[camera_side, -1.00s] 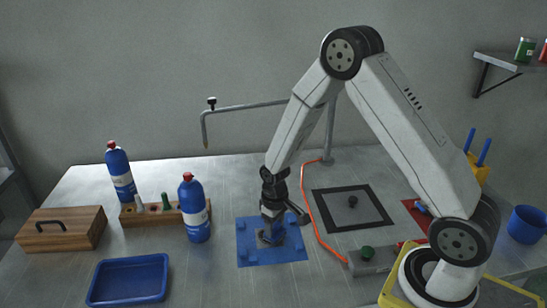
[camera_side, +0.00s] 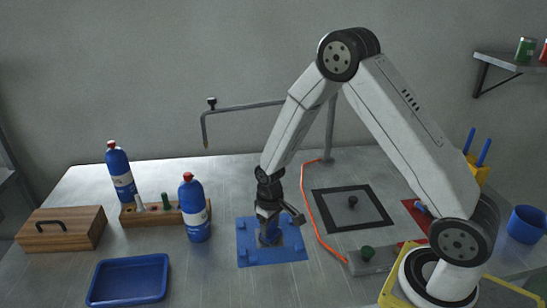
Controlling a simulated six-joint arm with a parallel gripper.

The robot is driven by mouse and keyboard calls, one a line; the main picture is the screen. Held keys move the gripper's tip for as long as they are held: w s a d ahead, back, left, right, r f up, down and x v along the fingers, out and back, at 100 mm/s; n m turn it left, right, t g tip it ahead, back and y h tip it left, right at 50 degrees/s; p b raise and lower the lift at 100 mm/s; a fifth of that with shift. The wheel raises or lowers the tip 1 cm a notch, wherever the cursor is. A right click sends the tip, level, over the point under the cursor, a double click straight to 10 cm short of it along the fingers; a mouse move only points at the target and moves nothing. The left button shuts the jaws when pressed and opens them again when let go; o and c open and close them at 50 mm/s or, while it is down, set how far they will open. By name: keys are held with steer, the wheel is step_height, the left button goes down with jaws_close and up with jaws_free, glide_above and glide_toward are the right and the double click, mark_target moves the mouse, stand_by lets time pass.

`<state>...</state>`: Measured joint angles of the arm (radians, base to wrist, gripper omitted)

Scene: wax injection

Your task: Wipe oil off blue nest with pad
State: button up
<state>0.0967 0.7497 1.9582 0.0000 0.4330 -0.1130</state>
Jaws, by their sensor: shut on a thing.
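The blue nest (camera_side: 290,252) is a flat blue plate with small raised blocks, lying on the grey table at the middle front. My gripper (camera_side: 268,224) points down over the middle of the nest. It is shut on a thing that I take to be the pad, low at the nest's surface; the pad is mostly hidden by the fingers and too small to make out. I cannot tell whether it touches the nest. No oil can be made out on the nest in this view.
Left of the nest stand two blue bottles (camera_side: 195,215) (camera_side: 120,175), a wooden rack (camera_side: 165,216), a wooden box (camera_side: 60,232) and a blue tray (camera_side: 128,279). An orange hose (camera_side: 312,218) runs close on the right, near a dark square frame (camera_side: 350,210) and a green-knobbed box (camera_side: 370,262).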

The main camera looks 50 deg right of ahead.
steer(key=shift+s+d, duration=1.15)
steer(key=shift+s, duration=0.05)
steer(key=shift+w+a, duration=0.1)
steer(key=shift+a, duration=0.2)
steer(key=shift+w+a, duration=2.4)
steer(key=s+d, duration=0.5)
step_height(320, 180, up, 8)
steer(key=shift+r, duration=0.15)
